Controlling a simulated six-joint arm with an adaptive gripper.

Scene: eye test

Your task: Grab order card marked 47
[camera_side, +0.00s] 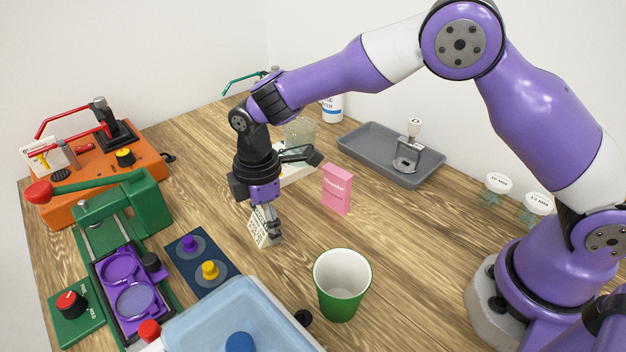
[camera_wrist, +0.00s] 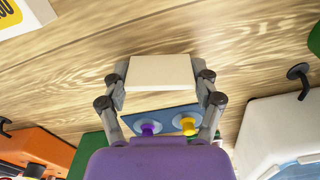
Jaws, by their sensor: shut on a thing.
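My gripper (camera_side: 267,206) points down over the middle of the wooden table and is shut on a small cream card-like block (camera_side: 262,230). The block's face carries dark print in the side view, too small to read, so I cannot tell whether it says 47. In the wrist view the block (camera_wrist: 160,72) sits between both fingers of my gripper (camera_wrist: 160,88), showing a plain side. Its lower end is close to the table; I cannot tell if it touches. Another white card (camera_side: 38,150) stands by the orange machine at the far left; its marking is unreadable.
A blue board (camera_side: 216,283) with purple and yellow knobs lies front left of the block. A green cup (camera_side: 342,290) stands front right, a pink box (camera_side: 337,188) right. A grey tray (camera_side: 365,150) lies behind. A blue-lidded container (camera_side: 240,315) fills the front.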

